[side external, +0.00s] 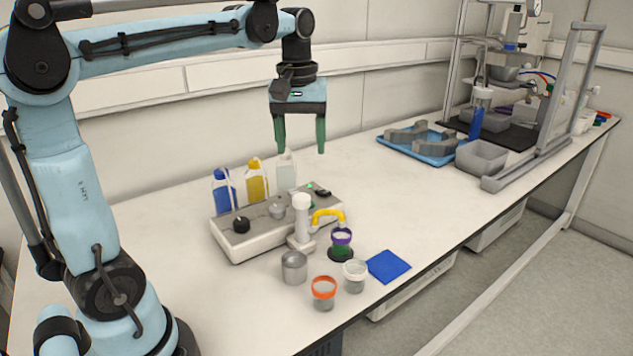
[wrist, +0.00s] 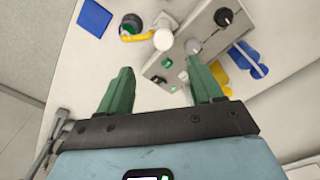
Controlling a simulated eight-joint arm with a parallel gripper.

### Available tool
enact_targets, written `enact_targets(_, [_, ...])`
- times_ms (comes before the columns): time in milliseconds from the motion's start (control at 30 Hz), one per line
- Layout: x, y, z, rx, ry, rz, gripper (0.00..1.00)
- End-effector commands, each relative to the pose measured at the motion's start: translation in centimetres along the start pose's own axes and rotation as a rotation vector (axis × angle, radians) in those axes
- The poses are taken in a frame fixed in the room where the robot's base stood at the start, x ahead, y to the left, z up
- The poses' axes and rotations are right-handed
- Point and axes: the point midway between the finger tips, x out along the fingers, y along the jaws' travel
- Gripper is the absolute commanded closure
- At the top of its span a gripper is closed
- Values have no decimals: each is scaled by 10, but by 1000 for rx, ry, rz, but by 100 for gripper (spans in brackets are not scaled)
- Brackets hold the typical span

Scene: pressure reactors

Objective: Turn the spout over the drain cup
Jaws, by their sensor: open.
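The yellow curved spout (side external: 328,214) extends right from the white-topped post (side external: 301,222) at the front of the grey control box. Its tip is close to a purple-rimmed cup (side external: 341,238) on a dark round base; I cannot tell whether it is exactly above it. An orange-rimmed cup (side external: 324,291), a white-rimmed cup (side external: 355,276) and a metal cup (side external: 294,267) stand nearby. Which one is the drain cup is not clear. In the wrist view the spout (wrist: 138,39) is beyond the fingers. My gripper (side external: 301,148) is open and empty, high above the bench, apart from everything.
The control box (side external: 255,238) has a black knob (side external: 241,224). Blue (side external: 224,193), yellow (side external: 256,183) and clear (side external: 287,173) bottles stand behind it. A blue cloth (side external: 388,266) lies near the front edge. A blue tray (side external: 440,157) and frame rig are farther right. The mid-bench is clear.

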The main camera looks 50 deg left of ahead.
Motion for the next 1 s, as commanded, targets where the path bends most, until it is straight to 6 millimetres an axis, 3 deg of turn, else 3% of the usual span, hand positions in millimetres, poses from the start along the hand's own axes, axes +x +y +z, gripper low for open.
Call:
enact_targets(267, [2,-3,-9,-66,-35,-26,34])
enact_targets(1000, [106,-5,-5,-62,-32,-24,34])
